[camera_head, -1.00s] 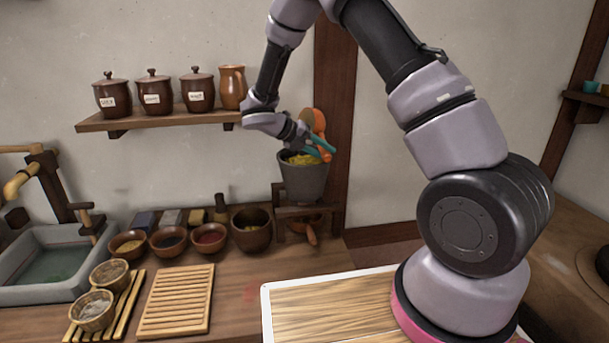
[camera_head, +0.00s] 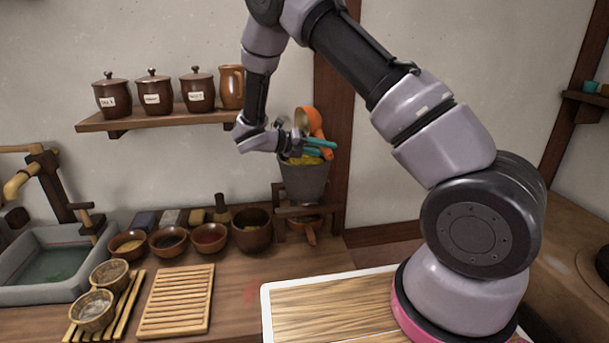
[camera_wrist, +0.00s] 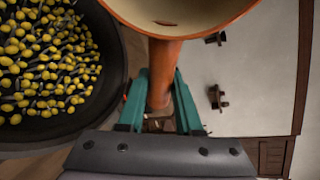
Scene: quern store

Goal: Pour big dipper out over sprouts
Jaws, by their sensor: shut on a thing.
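The big dipper (camera_head: 316,124) is orange with a tan inside. My gripper (camera_head: 322,147), with teal fingers, is shut on its handle; the wrist view shows the fingers (camera_wrist: 162,100) on both sides of the orange handle (camera_wrist: 161,75). The dipper's bowl (camera_wrist: 180,12) is tipped, and the part of its inside in view looks bare but for a small dark mark. The sprouts (camera_wrist: 45,60), yellow-headed, lie in a dark grey bucket (camera_head: 304,185). In the head view, the dipper and gripper are just above the bucket, partly hiding the sprouts (camera_head: 298,160).
The bucket stands on a small wooden stand (camera_head: 281,212) against the wall. Left of it are several brown bowls (camera_head: 251,231), and a shelf (camera_head: 160,121) with lidded jars hangs above. A slatted wooden rack (camera_head: 176,300) lies on the counter.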

